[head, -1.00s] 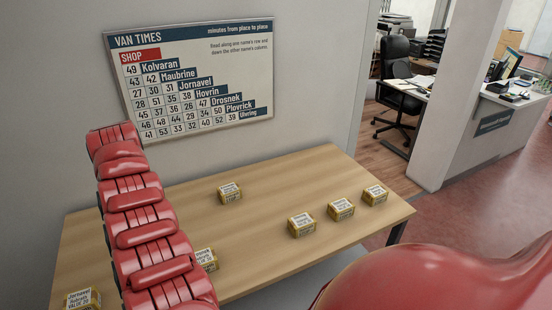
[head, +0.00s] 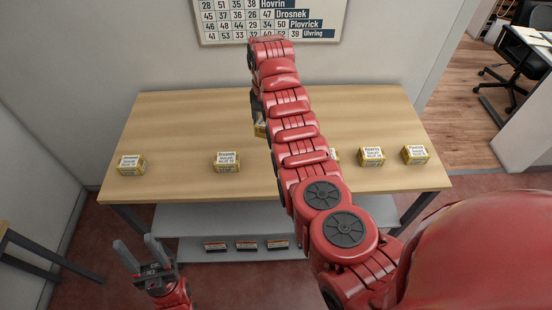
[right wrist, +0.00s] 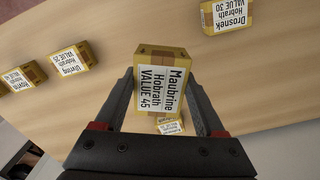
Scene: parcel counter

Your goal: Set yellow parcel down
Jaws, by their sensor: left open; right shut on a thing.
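In the right wrist view, my right gripper (right wrist: 160,82) is shut on a yellow parcel (right wrist: 161,65) labelled "Maubrine Hobrath VALUE 45". It looks larger than the parcels on the wooden table (head: 190,115); whether it touches the tabletop I cannot tell. A smaller-looking parcel (right wrist: 169,126) shows between the fingers. In the head view my right arm reaches over the table and mostly hides its gripper. A bit of yellow parcel (head: 260,130) shows beside the arm; which one I cannot tell. My left gripper (head: 135,242) is open and empty, in front of the table.
A parcel (head: 131,163) stands at the table's left and a Drosnek parcel (head: 227,160) left of centre. Two more parcels (head: 372,156) (head: 415,154) stand at right, beside one partly hidden. A shelf (head: 190,222) is below. A times board (head: 270,22) hangs behind. The tabletop's back left is clear.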

